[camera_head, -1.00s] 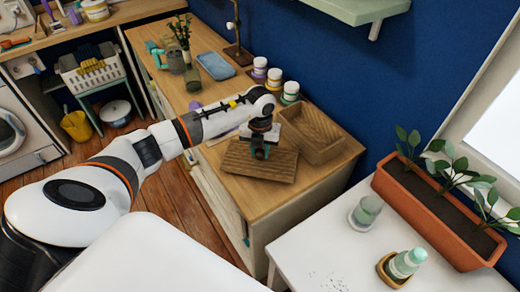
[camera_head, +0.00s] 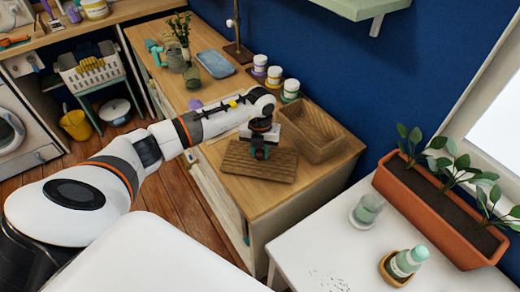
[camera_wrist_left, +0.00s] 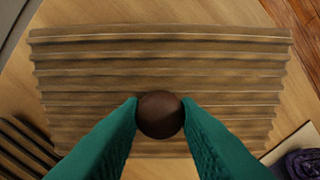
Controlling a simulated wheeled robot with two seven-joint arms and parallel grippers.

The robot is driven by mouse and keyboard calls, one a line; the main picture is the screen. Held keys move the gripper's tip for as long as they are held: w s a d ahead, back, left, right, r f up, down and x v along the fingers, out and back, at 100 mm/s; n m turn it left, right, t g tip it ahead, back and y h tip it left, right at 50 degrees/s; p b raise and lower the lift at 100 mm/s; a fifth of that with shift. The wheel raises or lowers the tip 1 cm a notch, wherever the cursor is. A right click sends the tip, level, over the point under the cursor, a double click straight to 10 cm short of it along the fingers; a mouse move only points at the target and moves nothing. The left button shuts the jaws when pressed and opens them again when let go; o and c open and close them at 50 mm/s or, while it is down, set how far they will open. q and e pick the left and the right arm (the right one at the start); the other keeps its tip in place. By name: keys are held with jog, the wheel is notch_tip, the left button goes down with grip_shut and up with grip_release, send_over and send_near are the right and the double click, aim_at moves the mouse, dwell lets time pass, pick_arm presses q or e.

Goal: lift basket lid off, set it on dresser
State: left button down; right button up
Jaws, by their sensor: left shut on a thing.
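The basket lid (camera_head: 250,170) is a ribbed brown wooden panel at the front of the dresser top (camera_head: 312,181). In the left wrist view the lid (camera_wrist_left: 160,65) fills the middle, with a round dark brown knob (camera_wrist_left: 160,114) on it. My left gripper (camera_head: 260,152) is shut on this knob, its two green fingers on either side. The open basket (camera_head: 316,128) stands right behind the lid, uncovered. The lid lies at or very close to the dresser top; I cannot tell whether it touches. My right gripper is not in view.
A white table (camera_head: 335,240) with a planter (camera_head: 430,215) is at the right.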

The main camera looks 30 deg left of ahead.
pick_arm(q)
jog(key=c, duration=1)
grip_release()
jog(key=shift+r, duration=0.2)
jog(key=shift+r+p, duration=2.85)
jog(key=shift+r, duration=1)
